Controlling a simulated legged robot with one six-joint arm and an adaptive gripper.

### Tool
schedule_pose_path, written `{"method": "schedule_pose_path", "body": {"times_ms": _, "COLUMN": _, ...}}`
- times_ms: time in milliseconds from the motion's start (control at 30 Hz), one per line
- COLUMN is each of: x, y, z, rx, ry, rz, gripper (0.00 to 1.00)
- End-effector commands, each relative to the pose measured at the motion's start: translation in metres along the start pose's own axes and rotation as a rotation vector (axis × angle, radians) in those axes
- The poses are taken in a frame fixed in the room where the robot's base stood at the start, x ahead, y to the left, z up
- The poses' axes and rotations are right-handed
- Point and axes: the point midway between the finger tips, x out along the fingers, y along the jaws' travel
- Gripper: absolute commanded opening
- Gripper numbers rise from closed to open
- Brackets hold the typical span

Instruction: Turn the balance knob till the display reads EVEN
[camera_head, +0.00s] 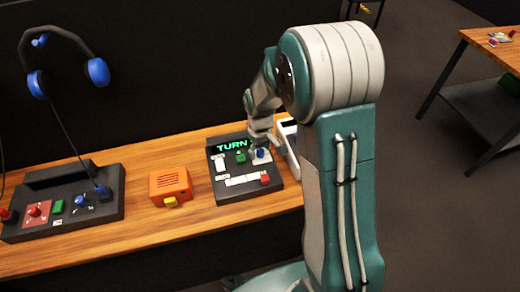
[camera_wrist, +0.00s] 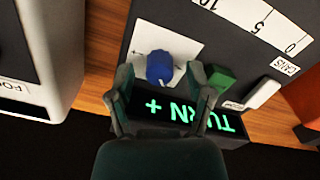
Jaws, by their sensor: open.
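The dark control panel (camera_head: 222,192) stands on the wooden bench. Its display (camera_head: 231,146) shows green letters "TURN" in the head view and "TURN +" upside down in the wrist view (camera_wrist: 172,108). A blue knob (camera_head: 261,153) sits on a white plate on the panel's right side; it also shows in the wrist view (camera_wrist: 160,68). No label naming it is readable. My gripper (camera_wrist: 160,74) is open, with one finger on each side of the blue knob in the picture. Contact with the knob cannot be told. In the head view my gripper (camera_head: 261,140) is over the knob.
A green button (camera_wrist: 222,80) and a white switch (camera_wrist: 263,93) are close beside the knob. The panel also has a scale (camera_wrist: 262,18) and a red control (camera_head: 265,178). A white device (camera_wrist: 45,60) stands close by. An orange box (camera_head: 168,184) and another panel (camera_head: 100,208) are left.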

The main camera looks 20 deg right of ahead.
Motion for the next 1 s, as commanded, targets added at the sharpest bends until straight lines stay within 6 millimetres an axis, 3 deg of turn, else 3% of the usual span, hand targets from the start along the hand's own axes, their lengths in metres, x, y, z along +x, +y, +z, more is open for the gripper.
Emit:
{"method": "schedule_pose_path", "body": {"times_ms": 267, "x": 0.0023, "y": 0.0000, "z": 0.0000, "rx": 0.000, "ry": 0.000, "rz": 0.000, "gripper": 0.67}}
{"method": "schedule_pose_path", "body": {"times_ms": 367, "x": 0.0021, "y": 0.0000, "z": 0.0000, "rx": 0.000, "ry": 0.000, "rz": 0.000, "gripper": 0.27}}
{"method": "schedule_pose_path", "body": {"times_ms": 400, "x": 0.0021, "y": 0.0000, "z": 0.0000, "rx": 0.000, "ry": 0.000, "rz": 0.000, "gripper": 0.10}}
{"method": "schedule_pose_path", "body": {"times_ms": 433, "x": 0.0021, "y": 0.0000, "z": -0.0001, "rx": 0.000, "ry": 0.000, "rz": 0.000, "gripper": 0.00}}
{"method": "schedule_pose_path", "body": {"times_ms": 1000, "x": 0.0031, "y": 0.0000, "z": 0.0000, "rx": 0.111, "ry": -0.001, "rz": -0.001, "gripper": 0.00}}
